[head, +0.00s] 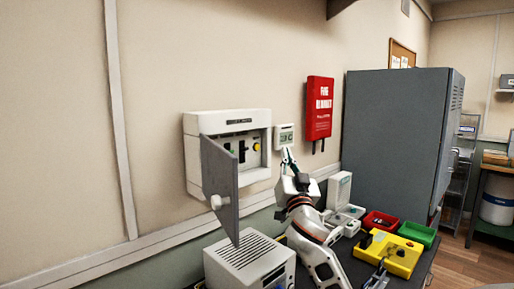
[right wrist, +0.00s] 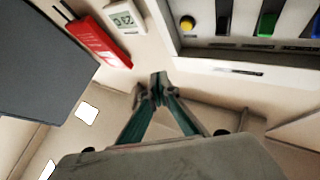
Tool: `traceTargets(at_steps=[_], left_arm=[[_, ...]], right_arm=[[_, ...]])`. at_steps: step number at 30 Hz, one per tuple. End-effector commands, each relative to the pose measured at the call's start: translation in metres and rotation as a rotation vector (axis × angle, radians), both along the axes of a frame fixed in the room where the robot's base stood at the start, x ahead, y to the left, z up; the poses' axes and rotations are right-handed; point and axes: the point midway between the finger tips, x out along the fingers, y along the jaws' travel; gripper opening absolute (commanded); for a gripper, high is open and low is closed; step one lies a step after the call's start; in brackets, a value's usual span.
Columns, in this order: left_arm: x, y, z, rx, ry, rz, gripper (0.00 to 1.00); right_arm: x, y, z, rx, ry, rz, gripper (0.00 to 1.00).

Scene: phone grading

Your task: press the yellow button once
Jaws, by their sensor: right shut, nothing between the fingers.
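The yellow button (head: 256,147) is a small round knob at the right side of the panel inside a white wall box (head: 194,140). The box's grey door (head: 219,180) stands open. The button also shows in the right wrist view (right wrist: 187,24) near the top, beside a black and a green control. My right gripper (head: 287,155) is shut and empty, to the right of the box and a little below the button's height in the head view. Its fingertips (right wrist: 158,80) are apart from the button in the right wrist view. My left gripper is not in view.
A small white display unit (head: 284,137) and a red fire blanket case (head: 319,107) hang right of the box. A grey cabinet (head: 397,140) stands further right. Below are a white vented device (head: 250,262), red (head: 380,222) and green (head: 417,234) bins, and a yellow case (head: 402,257).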

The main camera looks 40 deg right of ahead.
Motion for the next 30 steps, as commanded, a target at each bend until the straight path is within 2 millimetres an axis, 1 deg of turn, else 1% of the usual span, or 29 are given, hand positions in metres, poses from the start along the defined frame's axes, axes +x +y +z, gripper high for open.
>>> traceTargets(at_steps=[9,14,21,30], left_arm=[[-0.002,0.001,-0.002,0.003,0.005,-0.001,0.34],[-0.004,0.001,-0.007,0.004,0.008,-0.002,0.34],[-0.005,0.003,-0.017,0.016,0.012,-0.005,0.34],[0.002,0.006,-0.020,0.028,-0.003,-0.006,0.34]], right_arm=[[0.001,0.000,0.000,0.000,0.000,0.000,0.00],[0.008,0.001,-0.001,-0.001,0.001,0.000,0.00],[0.038,0.003,-0.003,-0.002,0.002,-0.001,0.00],[0.074,0.005,-0.003,0.003,0.001,0.000,0.00]])
